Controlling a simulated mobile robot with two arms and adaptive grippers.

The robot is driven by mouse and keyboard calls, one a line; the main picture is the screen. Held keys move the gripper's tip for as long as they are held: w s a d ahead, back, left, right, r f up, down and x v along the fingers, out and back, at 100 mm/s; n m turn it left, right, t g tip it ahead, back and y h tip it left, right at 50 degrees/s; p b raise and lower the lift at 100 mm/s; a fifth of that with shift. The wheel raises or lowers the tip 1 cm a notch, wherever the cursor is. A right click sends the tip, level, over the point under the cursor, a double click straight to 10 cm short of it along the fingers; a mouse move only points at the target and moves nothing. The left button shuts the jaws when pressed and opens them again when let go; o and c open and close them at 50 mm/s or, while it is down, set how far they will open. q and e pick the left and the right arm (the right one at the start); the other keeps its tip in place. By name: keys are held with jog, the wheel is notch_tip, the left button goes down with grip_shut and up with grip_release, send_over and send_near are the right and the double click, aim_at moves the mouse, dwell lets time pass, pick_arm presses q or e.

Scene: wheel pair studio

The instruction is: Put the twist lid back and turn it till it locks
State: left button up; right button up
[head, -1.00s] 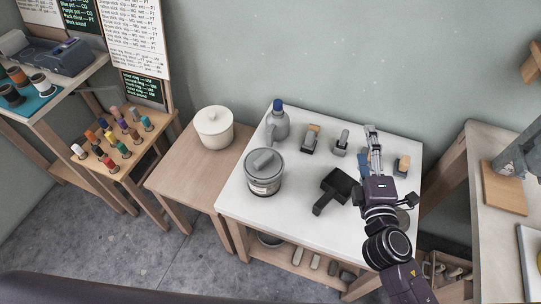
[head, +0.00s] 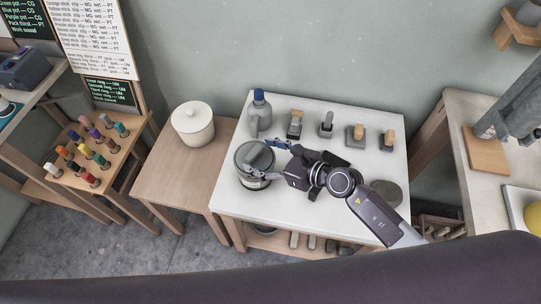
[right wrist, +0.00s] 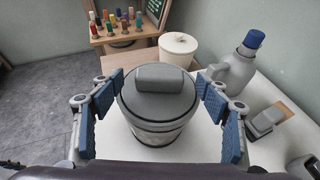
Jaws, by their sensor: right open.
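The twist lid (head: 257,153), grey with a raised bar grip, sits on top of a grey jar (head: 250,183) at the left of the white table. In the right wrist view the lid (right wrist: 158,101) covers the jar's mouth, its bar (right wrist: 162,77) running left to right; whether it is locked I cannot tell. My right gripper (head: 267,160) is open, its blue-padded fingers on either side of the lid. In the right wrist view the gripper (right wrist: 160,88) shows a gap between each finger and the bar. My left gripper is not in view.
A grey bottle with a blue cap (head: 260,110) stands just behind the jar. Several small tools (head: 326,124) line the back of the white table (head: 225,200). A cream lidded pot (head: 193,126) stands on the wooden table at left. A dark scoop-like tool lies partly hidden under my right arm.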

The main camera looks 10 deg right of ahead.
aim_at(257, 154)
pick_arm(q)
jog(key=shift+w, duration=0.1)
pick_arm(e)
jog(key=shift+x, duration=1.6)
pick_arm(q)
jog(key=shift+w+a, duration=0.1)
